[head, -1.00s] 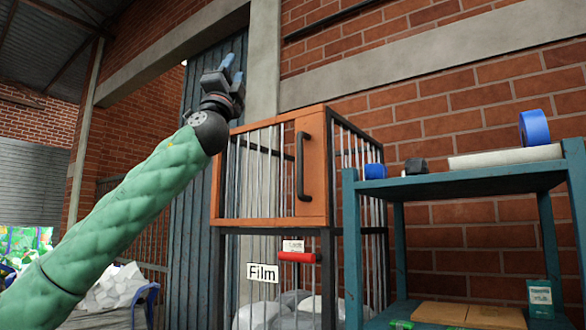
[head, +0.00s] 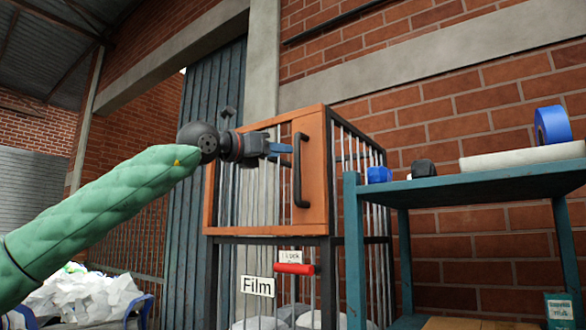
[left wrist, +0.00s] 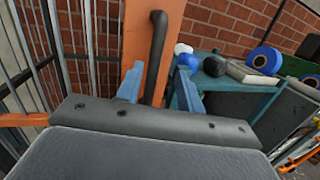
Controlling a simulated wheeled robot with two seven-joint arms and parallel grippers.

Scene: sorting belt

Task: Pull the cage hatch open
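The cage hatch (head: 264,213) is an orange-framed front with vertical bars and a solid orange panel at its right. It looks closed. Its dark upright handle (head: 299,172) is on that panel and also shows in the left wrist view (left wrist: 156,55). My left gripper (head: 286,155) points right with its blue fingertips close to the handle's upper part. In the left wrist view, its fingers (left wrist: 161,90) are spread, and the handle appears between them, farther ahead. I cannot tell whether they touch it. My right gripper is in neither view.
Below the hatch are a red bar (head: 295,269) and a Film sign (head: 257,286). A teal shelf (head: 470,181) stands close at the right, with a blue tape roll (head: 552,125) and other items on top. A brick wall is behind.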

